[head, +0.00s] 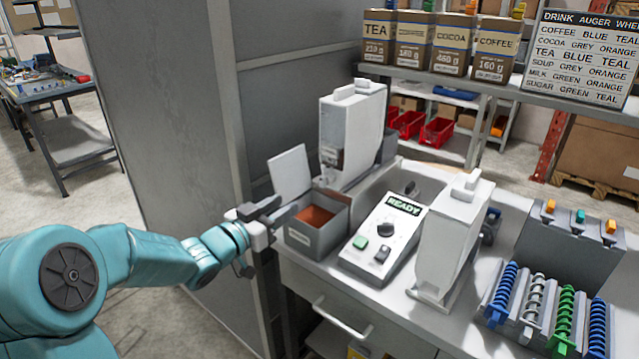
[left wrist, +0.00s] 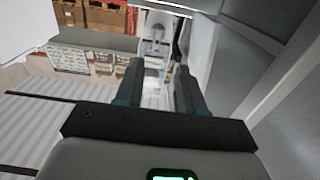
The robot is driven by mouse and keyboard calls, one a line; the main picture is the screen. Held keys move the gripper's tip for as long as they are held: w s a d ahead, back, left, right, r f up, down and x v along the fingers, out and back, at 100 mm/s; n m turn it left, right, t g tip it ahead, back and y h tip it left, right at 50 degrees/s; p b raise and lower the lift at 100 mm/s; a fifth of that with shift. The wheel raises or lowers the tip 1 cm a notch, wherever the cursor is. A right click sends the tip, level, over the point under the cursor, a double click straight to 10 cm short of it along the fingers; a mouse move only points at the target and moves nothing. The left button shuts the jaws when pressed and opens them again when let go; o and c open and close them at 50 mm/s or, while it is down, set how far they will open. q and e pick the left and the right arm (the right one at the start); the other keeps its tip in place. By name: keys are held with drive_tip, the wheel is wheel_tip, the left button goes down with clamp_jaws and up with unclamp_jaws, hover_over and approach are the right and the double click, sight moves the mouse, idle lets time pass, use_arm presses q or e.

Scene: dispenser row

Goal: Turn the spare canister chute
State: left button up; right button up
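Two white canisters stand on the bench: one at the back left (head: 355,130), the other at the front right (head: 450,235). No label shows which is the spare. The back canister has a small grey chute-like part (head: 331,157) low on its front. My left gripper (head: 268,208) is at the bench's left edge, beside a grey bin (head: 318,240), left of and below the back canister. In the left wrist view its two fingers (left wrist: 158,88) are apart with nothing held; a pale canister-like shape (left wrist: 155,48) shows beyond them. My right gripper is not in view.
The bin holds brown powder, and its pale lid (head: 289,172) stands raised. A control panel (head: 385,238) reading READY sits between the canisters. A rack of coloured augers (head: 545,310) is at the right. A grey partition (head: 170,130) stands close to my left arm.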

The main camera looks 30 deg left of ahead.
sight(321, 182)
use_arm(q)
drive_tip(key=w, duration=0.3)
drive_tip(key=w+p, duration=0.1)
drive_tip(key=w, duration=0.3)
drive_tip(key=w+d+p, duration=0.1)
drive_tip(key=w, duration=0.3)
drive_tip(key=shift+w+d+r, duration=0.1)
drive_tip(key=shift+w+r, duration=0.05)
drive_tip(key=shift+w, duration=0.35)
clamp_jaws()
